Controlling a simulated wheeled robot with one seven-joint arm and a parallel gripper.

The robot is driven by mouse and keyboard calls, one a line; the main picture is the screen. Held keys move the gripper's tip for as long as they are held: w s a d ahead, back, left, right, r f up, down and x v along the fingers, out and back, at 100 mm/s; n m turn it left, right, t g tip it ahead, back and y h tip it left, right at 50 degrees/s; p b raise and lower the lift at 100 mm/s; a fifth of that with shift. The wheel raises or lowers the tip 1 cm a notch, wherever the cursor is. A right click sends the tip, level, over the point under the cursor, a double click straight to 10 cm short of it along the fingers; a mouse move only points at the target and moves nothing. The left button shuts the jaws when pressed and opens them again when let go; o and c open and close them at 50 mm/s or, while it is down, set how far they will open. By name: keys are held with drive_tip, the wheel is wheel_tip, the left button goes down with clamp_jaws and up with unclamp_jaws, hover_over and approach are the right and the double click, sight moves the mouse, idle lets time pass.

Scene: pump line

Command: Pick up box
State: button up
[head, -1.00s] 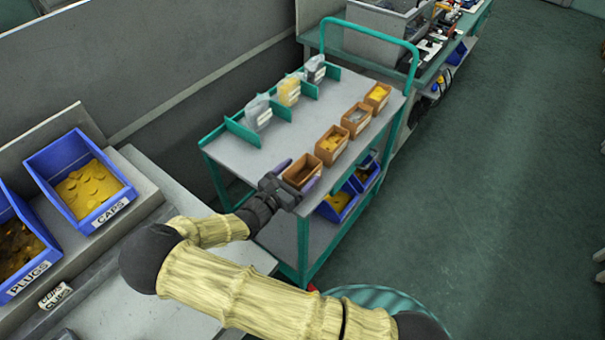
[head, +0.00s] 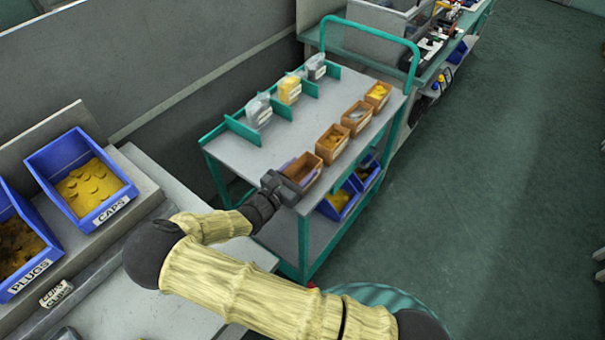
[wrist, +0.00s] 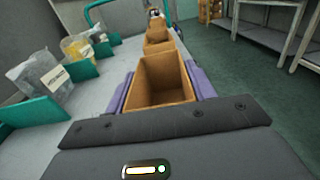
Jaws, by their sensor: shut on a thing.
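An empty, open-topped brown box (head: 304,171) is at the near end of the cart's top shelf. My gripper (head: 299,170) is shut on it, with a purple finger along each side. In the wrist view the box (wrist: 161,80) sits between the two purple fingers (wrist: 160,92), its open inside facing up and bare. I cannot tell whether the box's underside touches the shelf.
Bags (head: 258,112) stand between teal dividers on the left. Blue bins (head: 75,180) sit on the left bench. Floor to the right is clear.

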sight(300, 169)
drive_tip(key=shift+r, duration=0.1)
wheel_tip(300, 169, up, 10)
drive_tip(key=shift+f, duration=0.1)
idle(0.4)
idle(0.5)
